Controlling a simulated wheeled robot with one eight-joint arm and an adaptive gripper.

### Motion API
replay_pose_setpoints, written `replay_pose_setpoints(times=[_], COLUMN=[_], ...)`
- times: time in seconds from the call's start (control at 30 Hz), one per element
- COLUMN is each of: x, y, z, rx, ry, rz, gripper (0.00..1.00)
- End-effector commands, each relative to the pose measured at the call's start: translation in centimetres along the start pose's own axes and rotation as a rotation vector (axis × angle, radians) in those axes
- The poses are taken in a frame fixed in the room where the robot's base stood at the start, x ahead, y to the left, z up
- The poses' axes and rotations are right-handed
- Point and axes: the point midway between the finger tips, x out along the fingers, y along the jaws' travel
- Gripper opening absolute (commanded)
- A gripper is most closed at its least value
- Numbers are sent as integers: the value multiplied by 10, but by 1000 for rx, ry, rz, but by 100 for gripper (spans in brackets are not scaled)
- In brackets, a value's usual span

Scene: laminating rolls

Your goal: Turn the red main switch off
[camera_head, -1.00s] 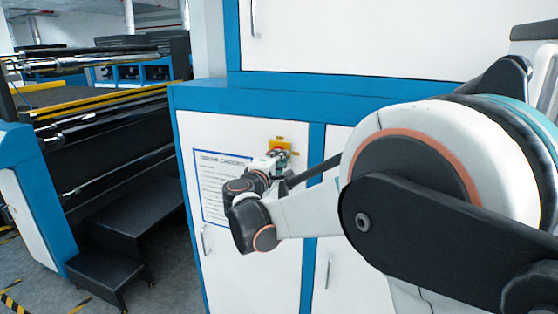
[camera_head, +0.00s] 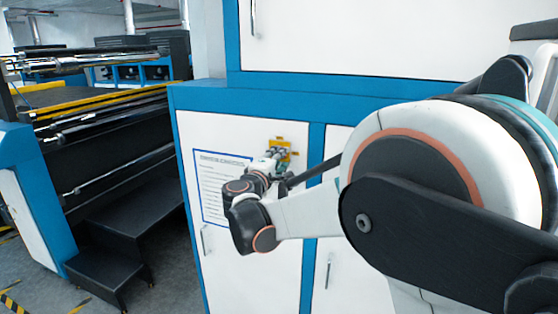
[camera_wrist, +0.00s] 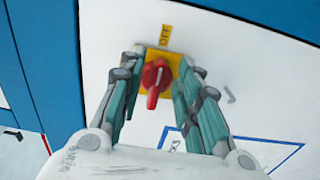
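The red main switch (camera_wrist: 153,82) is a rotary knob on a yellow plate (camera_wrist: 171,62), fixed to a white cabinet door. In the wrist view its handle points down and slightly left, away from a yellow OFF label (camera_wrist: 166,35) above the plate. My gripper (camera_wrist: 162,60) is open, with one finger on each side of the knob and visible gaps between fingers and knob. In the head view the gripper (camera_head: 277,155) is in front of the yellow plate (camera_head: 285,142), and the knob cannot be made out there.
A printed notice (camera_head: 212,185) with a blue border is on the same door, left of my gripper. Door handles (camera_head: 203,240) sit lower down. Black steps (camera_head: 125,235) and a large machine stand to the left. Floor beside the steps is clear.

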Motion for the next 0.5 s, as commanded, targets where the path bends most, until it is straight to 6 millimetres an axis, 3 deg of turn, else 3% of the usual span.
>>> replay_pose_setpoints(times=[0.17, 0.5], x=[-19, -87], y=[0, 0], z=[-1, -1], rx=[0, 0], ry=[3, 3], rz=[0, 0], gripper=[31, 31])
